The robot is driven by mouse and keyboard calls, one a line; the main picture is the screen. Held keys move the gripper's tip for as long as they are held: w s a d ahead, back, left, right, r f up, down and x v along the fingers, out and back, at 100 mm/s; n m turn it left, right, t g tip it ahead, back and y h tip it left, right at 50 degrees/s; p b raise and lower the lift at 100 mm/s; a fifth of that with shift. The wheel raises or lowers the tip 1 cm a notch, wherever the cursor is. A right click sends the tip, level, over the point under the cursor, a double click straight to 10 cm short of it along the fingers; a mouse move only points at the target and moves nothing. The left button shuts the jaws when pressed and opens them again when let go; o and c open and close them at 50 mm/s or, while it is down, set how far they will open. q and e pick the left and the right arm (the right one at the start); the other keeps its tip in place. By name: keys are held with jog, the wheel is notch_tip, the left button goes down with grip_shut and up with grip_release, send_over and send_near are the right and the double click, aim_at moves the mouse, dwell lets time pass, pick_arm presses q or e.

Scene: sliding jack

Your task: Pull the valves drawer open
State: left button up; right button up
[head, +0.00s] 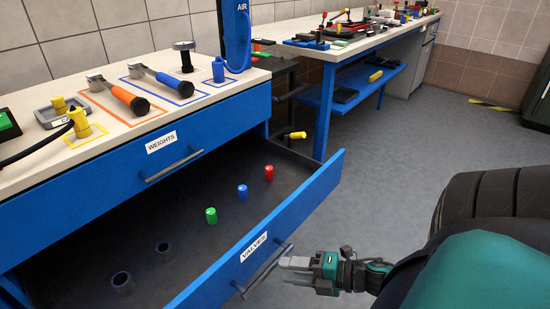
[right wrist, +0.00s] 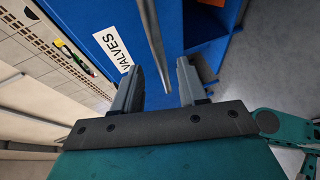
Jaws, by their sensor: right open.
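The valves drawer (head: 285,222) is the lower drawer of the blue workbench and stands well open, its inside showing. Its front carries a VALVES label (head: 253,247) and a grey bar handle (head: 265,270). Inside are a green (head: 211,215), a blue (head: 242,192) and a red valve piece (head: 269,172), plus dark round holders (head: 122,282). My right gripper (head: 284,267) is open, with its fingertips close to the handle. In the right wrist view the handle bar (right wrist: 156,45) runs between the two open fingers (right wrist: 160,82); I cannot tell whether they touch it. My left gripper is out of view.
The weights drawer (head: 120,165) above is shut. Tools, including an orange-handled one (head: 125,97) and a blue-handled one (head: 170,82), lie on the worktop. A second blue bench (head: 350,65) stands behind. Grey floor (head: 400,150) is clear right of the drawer.

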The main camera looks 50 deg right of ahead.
jog(key=v, duration=0.7)
jog(key=shift+p, duration=0.4)
jog(key=shift+s, duration=0.1)
